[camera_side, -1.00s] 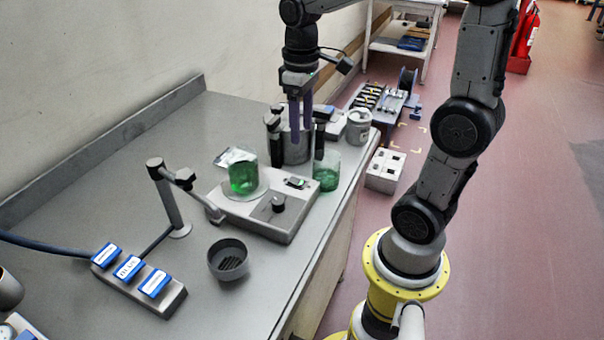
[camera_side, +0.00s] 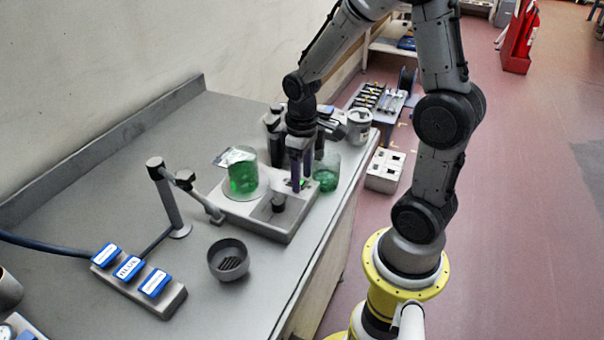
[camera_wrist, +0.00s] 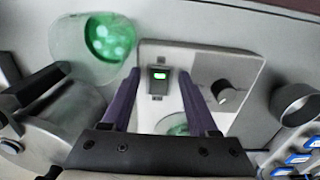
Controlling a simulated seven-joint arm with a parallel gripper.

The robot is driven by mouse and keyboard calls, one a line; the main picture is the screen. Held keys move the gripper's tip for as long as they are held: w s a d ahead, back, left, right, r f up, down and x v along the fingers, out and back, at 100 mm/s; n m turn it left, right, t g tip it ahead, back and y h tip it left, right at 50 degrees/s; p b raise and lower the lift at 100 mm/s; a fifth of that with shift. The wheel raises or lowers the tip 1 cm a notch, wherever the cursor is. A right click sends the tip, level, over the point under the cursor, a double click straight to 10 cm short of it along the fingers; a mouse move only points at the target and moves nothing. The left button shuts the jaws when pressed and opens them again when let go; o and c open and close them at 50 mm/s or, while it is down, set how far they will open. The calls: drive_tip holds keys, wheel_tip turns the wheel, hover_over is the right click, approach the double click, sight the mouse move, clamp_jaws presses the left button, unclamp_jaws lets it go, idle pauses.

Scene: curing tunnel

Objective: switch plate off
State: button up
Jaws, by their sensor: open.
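The plate is a grey hot plate (camera_side: 250,215) with a dark round knob (camera_side: 278,202) on its front. A beaker of green liquid (camera_side: 243,178) stands on the plate. My gripper (camera_side: 302,182) is low over the switch end of the plate, fingers pointing down. In the wrist view my gripper (camera_wrist: 160,76) is open and empty, with its purple fingers on either side of the switch. Contact with the switch cannot be told. The fingers mostly hide the switch in the side view.
A second green beaker (camera_side: 327,173) stands close right of the plate. A steel pot with dark handles (camera_wrist: 55,125) is close beside my gripper. A dark cup (camera_side: 228,260), a stand (camera_side: 170,200) and a blue-switched strip (camera_side: 130,275) lie left. The front bench is clear.

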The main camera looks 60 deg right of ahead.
drive_tip(key=shift+c, duration=0.3)
clamp_jaws()
drive_tip(key=shift+w+r+g, duration=0.1)
drive_tip(key=shift+w+g, duration=0.1)
drive_tip(key=shift+g, duration=0.55)
drive_tip(key=shift+w+g, duration=0.2)
drive_tip(key=shift+g, duration=0.55)
drive_tip(key=shift+o, duration=0.3)
unclamp_jaws()
